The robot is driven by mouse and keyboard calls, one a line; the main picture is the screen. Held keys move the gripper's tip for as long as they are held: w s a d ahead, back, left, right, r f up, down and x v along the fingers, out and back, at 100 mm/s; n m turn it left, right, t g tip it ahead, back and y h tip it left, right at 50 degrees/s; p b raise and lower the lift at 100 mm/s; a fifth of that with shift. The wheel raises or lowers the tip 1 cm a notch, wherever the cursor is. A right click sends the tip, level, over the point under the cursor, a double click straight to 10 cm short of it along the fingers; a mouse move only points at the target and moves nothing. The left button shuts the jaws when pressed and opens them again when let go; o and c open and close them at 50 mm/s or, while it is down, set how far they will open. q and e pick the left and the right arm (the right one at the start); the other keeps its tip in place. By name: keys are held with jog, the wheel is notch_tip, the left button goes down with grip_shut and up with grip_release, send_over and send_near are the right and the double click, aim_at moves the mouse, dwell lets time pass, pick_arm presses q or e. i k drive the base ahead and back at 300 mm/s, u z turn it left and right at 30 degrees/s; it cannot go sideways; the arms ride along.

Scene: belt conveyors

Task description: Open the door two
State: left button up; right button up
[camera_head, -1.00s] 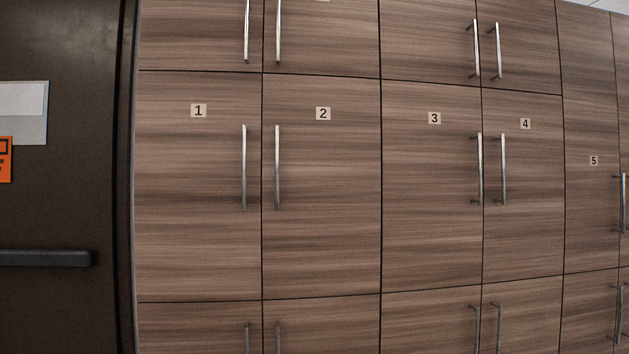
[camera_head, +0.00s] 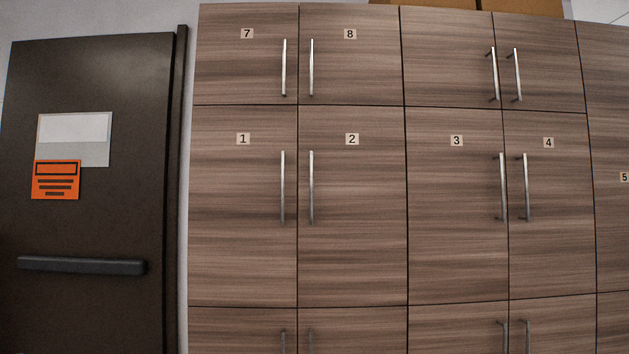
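Door two (camera_head: 355,230) is a brown wood-grain cabinet door with a small label "2" near its top, in the middle row of the cabinet wall. It is closed and flush with its neighbours. Its vertical metal handle (camera_head: 311,188) is at its left edge, beside the handle (camera_head: 282,187) of door one (camera_head: 235,240). Neither of my grippers shows in the head view.
Doors three (camera_head: 455,240) and four (camera_head: 550,230) are closed on the right. Doors seven (camera_head: 240,70) and eight (camera_head: 355,75) are closed above. A dark door (camera_head: 110,220) with a push bar (camera_head: 82,266) stands at the left. Boxes (camera_head: 425,3) lie on top.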

aim_at(352, 227)
jog(key=k, duration=0.2)
jog(key=u, duration=0.65)
jog(key=i, duration=0.8)
jog(key=z, duration=1.1)
